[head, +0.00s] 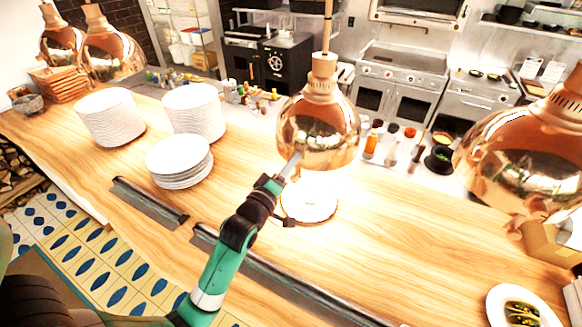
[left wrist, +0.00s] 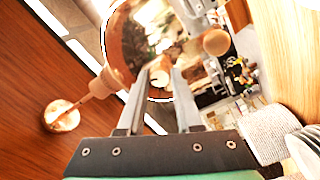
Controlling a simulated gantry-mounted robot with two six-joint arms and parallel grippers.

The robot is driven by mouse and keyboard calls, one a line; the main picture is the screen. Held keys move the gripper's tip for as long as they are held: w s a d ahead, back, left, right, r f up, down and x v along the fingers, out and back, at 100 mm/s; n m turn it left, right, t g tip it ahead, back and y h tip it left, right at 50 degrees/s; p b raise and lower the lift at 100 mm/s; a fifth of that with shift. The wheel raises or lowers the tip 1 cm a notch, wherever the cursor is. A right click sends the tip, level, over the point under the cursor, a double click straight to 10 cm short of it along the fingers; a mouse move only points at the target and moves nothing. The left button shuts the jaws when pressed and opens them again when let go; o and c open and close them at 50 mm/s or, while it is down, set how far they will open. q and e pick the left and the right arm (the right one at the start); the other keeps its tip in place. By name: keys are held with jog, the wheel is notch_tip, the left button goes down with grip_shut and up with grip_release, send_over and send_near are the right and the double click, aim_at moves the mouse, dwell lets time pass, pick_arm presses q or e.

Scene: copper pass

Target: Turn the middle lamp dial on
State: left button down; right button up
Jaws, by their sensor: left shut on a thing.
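The middle copper lamp (head: 322,110) hangs over the wooden counter. A bright white glow lies on the counter under its rim. My left gripper (head: 292,167) reaches up from the front to the near side of the lamp's lower rim. In the left wrist view, the lamp (left wrist: 135,35) fills the space past the fingertips of my left gripper (left wrist: 161,72). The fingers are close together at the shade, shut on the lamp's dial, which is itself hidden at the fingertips. My right gripper is in neither view.
Another copper lamp (head: 525,150) hangs close on the right, and two more hang at the far left. Several plate stacks (head: 180,162) stand left of the middle lamp. A plate of food (head: 522,308) is at the lower right. Dark rails (head: 285,275) run along the counter's front edge.

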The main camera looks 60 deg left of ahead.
pick_arm(q)
jog(key=shift+n+b, duration=0.65)
jog(key=shift+n, duration=1.35)
jog(key=c, duration=0.6)
grip_release()
jog(key=v, duration=1.1)
jog(key=shift+s+d, duration=0.2)
jog(key=shift+d, duration=0.1)
